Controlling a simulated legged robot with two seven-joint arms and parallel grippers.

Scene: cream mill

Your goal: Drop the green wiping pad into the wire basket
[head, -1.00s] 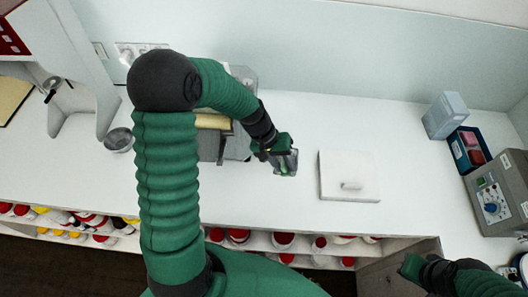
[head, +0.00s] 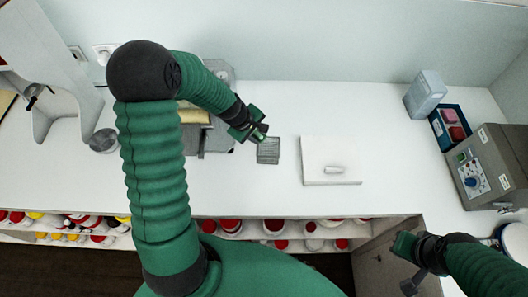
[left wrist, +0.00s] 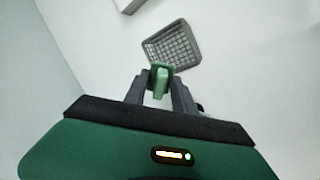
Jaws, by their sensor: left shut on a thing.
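The green wiping pad (left wrist: 160,82) is pinched between the two dark fingers of my left gripper (left wrist: 160,88) in the left wrist view. The grey wire basket (left wrist: 172,46) lies beyond the fingertips there, with its grid floor showing and no pad in it. In the head view, the basket (head: 268,151) stands on the white worktop, just below and right of my left gripper (head: 260,132). The pad is hard to make out there. My right gripper (head: 408,264) is low on the right, far from the basket; its jaws are unclear.
A white board with a handle (head: 332,162) lies right of the basket. A grey machine (head: 212,135) stands close on the left, beside a metal cup (head: 103,141). A blue tray (head: 437,127) and a control box (head: 490,172) are at the right.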

